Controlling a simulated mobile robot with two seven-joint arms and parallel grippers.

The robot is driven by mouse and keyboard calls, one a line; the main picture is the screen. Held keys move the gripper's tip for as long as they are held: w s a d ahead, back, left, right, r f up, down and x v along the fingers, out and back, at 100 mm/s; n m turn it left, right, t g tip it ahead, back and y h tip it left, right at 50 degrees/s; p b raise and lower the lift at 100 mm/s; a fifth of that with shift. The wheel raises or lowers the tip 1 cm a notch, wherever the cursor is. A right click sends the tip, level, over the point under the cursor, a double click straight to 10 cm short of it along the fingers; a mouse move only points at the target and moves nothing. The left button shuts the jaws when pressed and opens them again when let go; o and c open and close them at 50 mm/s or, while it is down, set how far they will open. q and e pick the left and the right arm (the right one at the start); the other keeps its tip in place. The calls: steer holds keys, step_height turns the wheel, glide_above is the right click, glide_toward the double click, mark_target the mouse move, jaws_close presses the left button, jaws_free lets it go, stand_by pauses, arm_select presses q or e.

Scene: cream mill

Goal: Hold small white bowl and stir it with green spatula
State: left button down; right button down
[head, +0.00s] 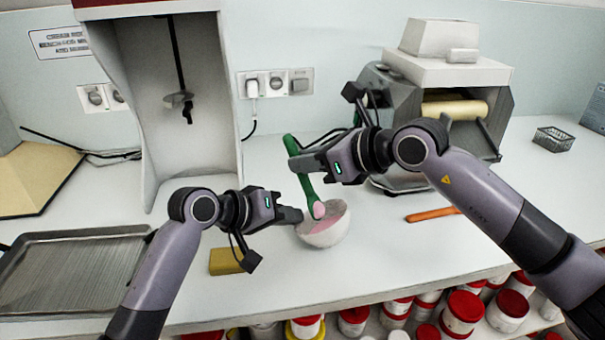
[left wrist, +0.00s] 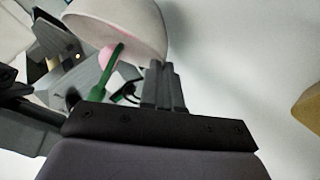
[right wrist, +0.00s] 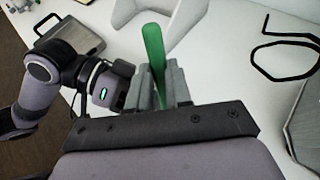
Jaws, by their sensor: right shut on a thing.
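The small white bowl (head: 332,236) with pink contents is on or just above the front middle of the counter; contact beneath it is unclear. It also shows in the left wrist view (left wrist: 135,22). My left gripper (head: 299,214) is at the bowl's left rim. Its fingers (left wrist: 163,84) look close together by the rim, but whether they pinch it is unclear. My right gripper (head: 293,163) is shut on the handle of the green spatula (head: 303,180), which also shows in the right wrist view (right wrist: 154,50). The spatula's pink-coated end reaches down into the bowl.
A metal tray (head: 70,270) lies at the left, and a yellow sponge-like block (head: 226,262) lies left of the bowl. An orange-brown stick (head: 432,214) lies at the right. A mixer stand (head: 220,110) and a roller machine (head: 400,105) stand behind. Red-lidded tubs (head: 463,310) are below.

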steer(key=shift+s+a, duration=0.5)
steer(key=shift+s, duration=0.35)
steer(key=shift+s+a, duration=0.5)
steer(key=shift+s, duration=0.3)
steer(key=shift+w+d, duration=0.1)
stand_by(0.4)
steer(key=shift+w+d, duration=0.2)
steer(key=shift+w, duration=0.15)
steer(key=shift+r, duration=0.15)
step_height(320, 180, up, 5)
steer(key=shift+f, duration=0.1)
stand_by(0.7)
arm_select(q)
steer(key=c, duration=1.3)
jaws_free()
